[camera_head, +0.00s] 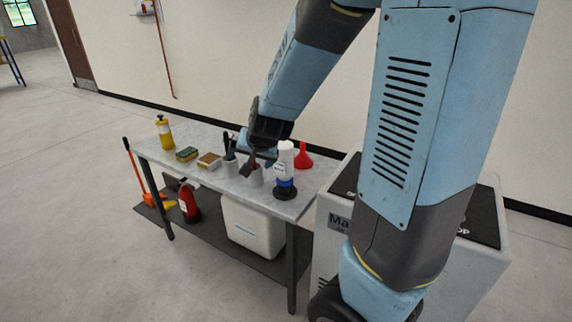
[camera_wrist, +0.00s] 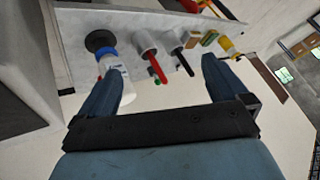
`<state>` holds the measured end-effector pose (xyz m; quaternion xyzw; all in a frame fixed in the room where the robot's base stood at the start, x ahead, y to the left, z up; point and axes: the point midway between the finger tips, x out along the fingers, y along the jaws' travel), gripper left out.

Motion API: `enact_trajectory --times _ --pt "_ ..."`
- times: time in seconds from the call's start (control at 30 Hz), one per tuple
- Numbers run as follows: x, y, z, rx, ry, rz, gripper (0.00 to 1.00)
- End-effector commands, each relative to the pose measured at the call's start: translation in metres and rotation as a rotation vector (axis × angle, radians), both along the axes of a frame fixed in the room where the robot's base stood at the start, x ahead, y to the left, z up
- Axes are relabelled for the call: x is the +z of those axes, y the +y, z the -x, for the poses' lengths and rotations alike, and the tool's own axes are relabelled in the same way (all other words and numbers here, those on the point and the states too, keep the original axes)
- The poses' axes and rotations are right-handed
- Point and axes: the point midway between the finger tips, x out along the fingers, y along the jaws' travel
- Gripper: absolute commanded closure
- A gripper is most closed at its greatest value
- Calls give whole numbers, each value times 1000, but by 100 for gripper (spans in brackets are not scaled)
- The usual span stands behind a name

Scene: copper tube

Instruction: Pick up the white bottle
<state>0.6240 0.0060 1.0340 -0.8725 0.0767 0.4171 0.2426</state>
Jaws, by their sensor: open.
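The white bottle (camera_head: 286,157) stands upright near the right front of the grey table, with a blue band low down and a dark round base under it. In the wrist view the bottle (camera_wrist: 113,64) is at the left, partly hidden behind the left finger. My gripper (camera_head: 263,152) is just left of the bottle in the head view, and the arm hides part of it. In the wrist view my gripper (camera_wrist: 163,66) has its fingers wide apart, with no object held between them.
Holders with a red-handled tool (camera_wrist: 154,66) and a dark-handled tool (camera_wrist: 182,63) stand beside the bottle. A red funnel (camera_head: 303,157) is behind it to the right. Sponges (camera_head: 209,161) and a yellow bottle (camera_head: 164,132) are farther left. The table's front right corner (camera_head: 297,212) is bare.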

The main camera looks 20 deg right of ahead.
Motion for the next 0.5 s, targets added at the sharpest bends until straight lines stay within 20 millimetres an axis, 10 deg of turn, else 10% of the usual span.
enact_trajectory --times 0.5 --pt "-99 -37 -51 -330 -139 196 0"
